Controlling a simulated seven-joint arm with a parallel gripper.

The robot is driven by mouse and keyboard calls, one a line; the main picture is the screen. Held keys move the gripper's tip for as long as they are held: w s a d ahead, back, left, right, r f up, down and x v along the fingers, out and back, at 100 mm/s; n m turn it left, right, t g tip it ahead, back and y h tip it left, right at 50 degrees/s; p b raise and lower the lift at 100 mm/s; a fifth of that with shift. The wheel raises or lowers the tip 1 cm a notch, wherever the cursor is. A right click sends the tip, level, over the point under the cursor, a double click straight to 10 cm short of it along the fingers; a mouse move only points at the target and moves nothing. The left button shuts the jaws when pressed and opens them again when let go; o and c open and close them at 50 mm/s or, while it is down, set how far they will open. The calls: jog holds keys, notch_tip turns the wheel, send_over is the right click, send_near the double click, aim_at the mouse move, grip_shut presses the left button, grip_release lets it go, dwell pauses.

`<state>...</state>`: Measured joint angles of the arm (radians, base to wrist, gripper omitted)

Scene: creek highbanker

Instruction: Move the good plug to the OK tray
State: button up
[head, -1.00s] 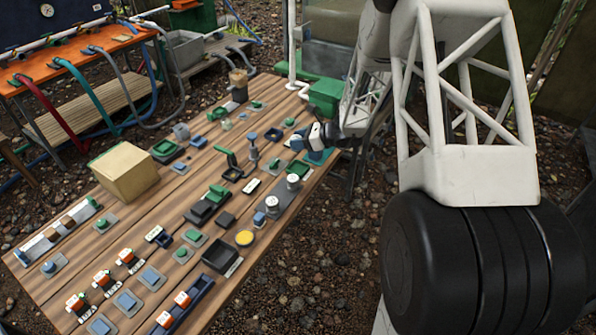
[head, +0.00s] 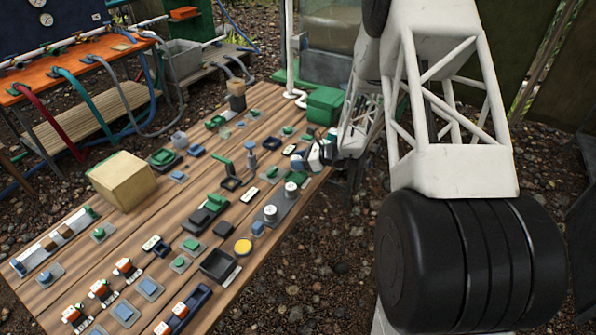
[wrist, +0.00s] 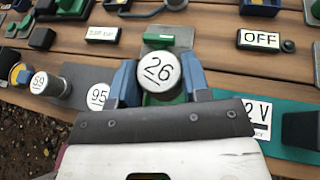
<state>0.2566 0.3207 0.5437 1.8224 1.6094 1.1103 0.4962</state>
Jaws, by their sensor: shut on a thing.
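In the wrist view my gripper (wrist: 159,82) has its two blue fingers closed on either side of a white-capped cylinder (wrist: 158,67) marked 26. Green parts show below and behind the cylinder; I cannot tell whether they belong to it. In the head view my gripper (head: 314,155) is small, at the right edge of the plank table, and what it holds is not clear. No tray label reads OK at this size, and I cannot tell which thing is the good plug.
A 12 V label (wrist: 259,117) and an OFF label (wrist: 260,40) lie right. The plank table (head: 130,225) is crowded; a cardboard box (head: 122,180) stands left.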

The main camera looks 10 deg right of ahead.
jog(key=shift+f, duration=0.5)
jog(key=shift+f, duration=1.85)
jog(key=shift+f, duration=0.15)
jog(key=o, duration=1)
jog(key=shift+c, duration=0.2)
jog(key=v, duration=1.2)
